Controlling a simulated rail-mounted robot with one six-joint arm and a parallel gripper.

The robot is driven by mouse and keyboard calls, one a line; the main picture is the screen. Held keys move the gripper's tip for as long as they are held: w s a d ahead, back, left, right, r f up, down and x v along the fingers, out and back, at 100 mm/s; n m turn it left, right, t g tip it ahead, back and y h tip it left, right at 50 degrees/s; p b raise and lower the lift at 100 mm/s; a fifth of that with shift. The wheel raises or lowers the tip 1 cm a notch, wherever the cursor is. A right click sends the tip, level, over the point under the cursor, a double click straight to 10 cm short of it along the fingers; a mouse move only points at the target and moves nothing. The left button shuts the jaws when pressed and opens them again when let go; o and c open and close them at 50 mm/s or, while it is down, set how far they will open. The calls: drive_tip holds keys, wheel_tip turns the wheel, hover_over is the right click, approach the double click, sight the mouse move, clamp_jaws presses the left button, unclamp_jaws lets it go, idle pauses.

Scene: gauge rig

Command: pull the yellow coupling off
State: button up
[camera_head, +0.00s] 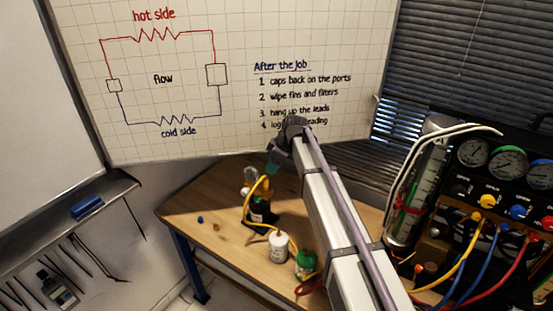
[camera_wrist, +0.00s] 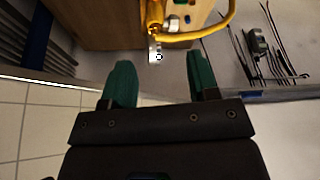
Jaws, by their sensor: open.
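The yellow coupling (camera_wrist: 154,17) shows at the top of the wrist view, upright in the picture, with a silvery fitting (camera_wrist: 155,50) below it and the yellow hose (camera_wrist: 205,32) curving to its right. In the head view the yellow hose (camera_head: 247,207) loops over the wooden table beside a small dark unit (camera_head: 261,213); the coupling is too small to make out surely there. My gripper (camera_wrist: 161,72) has two green fingers spread apart with nothing between them. The coupling lies beyond the fingertips, apart from them. In the head view my gripper (camera_head: 275,161) is above the table's back part.
A white canister (camera_head: 278,247) and a green canister (camera_head: 305,263) stand near my arm. A black gauge panel (camera_head: 505,180) with coloured hoses is at the right. Small caps (camera_head: 200,220) lie on the table's left, which is otherwise mostly clear. A whiteboard (camera_head: 230,70) stands behind.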

sight(267, 179)
drive_tip(key=b+x, duration=0.6)
drive_tip(key=x, duration=0.1)
drive_tip(key=d+b+x, duration=0.1)
drive_tip(key=b+x, duration=0.2)
drive_tip(key=shift+w+f, duration=0.3)
drive_tip(key=shift+w, duration=0.05)
drive_tip(key=shift+a+f+b, duration=0.35)
drive_tip(key=shift+a+b, duration=0.05)
drive_tip(key=shift+r, duration=0.1)
drive_tip(key=shift+c, duration=0.2)
clamp_jaws()
